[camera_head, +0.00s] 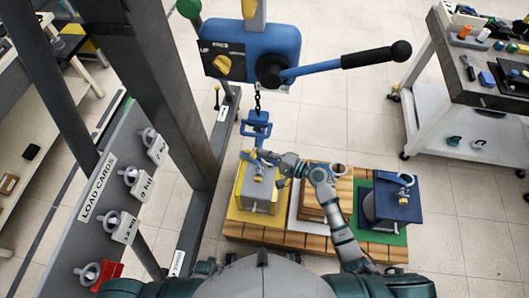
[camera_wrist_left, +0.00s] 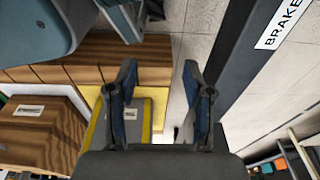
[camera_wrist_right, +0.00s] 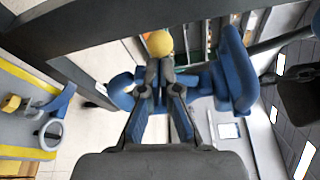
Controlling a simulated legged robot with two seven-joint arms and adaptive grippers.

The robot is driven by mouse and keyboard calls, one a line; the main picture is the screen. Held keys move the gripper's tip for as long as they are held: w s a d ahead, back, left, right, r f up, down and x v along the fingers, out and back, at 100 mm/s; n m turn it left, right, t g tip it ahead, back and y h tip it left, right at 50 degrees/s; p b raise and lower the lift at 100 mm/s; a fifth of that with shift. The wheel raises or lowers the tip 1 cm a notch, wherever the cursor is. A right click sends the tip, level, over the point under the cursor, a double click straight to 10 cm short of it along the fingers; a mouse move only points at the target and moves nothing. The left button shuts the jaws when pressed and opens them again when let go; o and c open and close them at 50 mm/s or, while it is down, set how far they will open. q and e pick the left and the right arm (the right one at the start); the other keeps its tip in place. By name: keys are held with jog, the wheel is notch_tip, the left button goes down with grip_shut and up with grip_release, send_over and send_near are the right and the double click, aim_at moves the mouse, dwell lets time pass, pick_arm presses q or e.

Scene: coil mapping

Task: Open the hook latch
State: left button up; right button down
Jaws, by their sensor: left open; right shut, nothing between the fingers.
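The blue hook (camera_head: 257,124) hangs on a chain from the blue hoist (camera_head: 252,48), above the grey and yellow load. In the right wrist view, blue hook parts show on both sides of my right gripper (camera_wrist_right: 165,65). A yellow ball knob (camera_wrist_right: 159,42) shows just beyond its fingertips; I cannot tell whether they touch. My right gripper (camera_head: 259,157) is shut with nothing held, at the lower end of the hook. My left gripper (camera_wrist_left: 160,85) is open and empty, pointing toward the floor and loads. The latch itself is largely hidden by the right gripper.
The grey and yellow load (camera_head: 258,192), a wooden load (camera_head: 316,203) and a blue load (camera_head: 394,207) stand on a wooden platform (camera_head: 310,244). A long black-gripped lever (camera_head: 372,57) sticks out right from the hoist. A grey post (camera_head: 175,95) and the load-card panel (camera_head: 100,190) stand left.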

jog(key=shift+d, duration=0.2)
pick_arm(q)
jog(key=s+a+f+p, duration=0.1)
jog(key=s+f+p, duration=0.15)
jog(key=s, duration=0.45)
jog(key=s+a+f+p, duration=0.2)
jog(key=s+p, duration=0.2)
jog(key=s, duration=0.3)
notch_tip(320, 180, up, 8)
jog(key=p, duration=0.8)
jog(key=shift+w+d+r+g+p, duration=0.2)
jog(key=shift+w+r+g+p, duration=0.05)
jog(key=shift+w+g+p, duration=0.1)
pick_arm(e)
notch_tip(320, 180, up, 7)
jog(key=m+g, duration=0.2)
jog(key=m, duration=0.3)
jog(key=shift+s+h, duration=0.4)
pick_arm(q)
jog(key=shift+a, duration=0.1)
pick_arm(e)
jog(key=shift+a+r, duration=0.1)
jog(key=shift+r, duration=0.1)
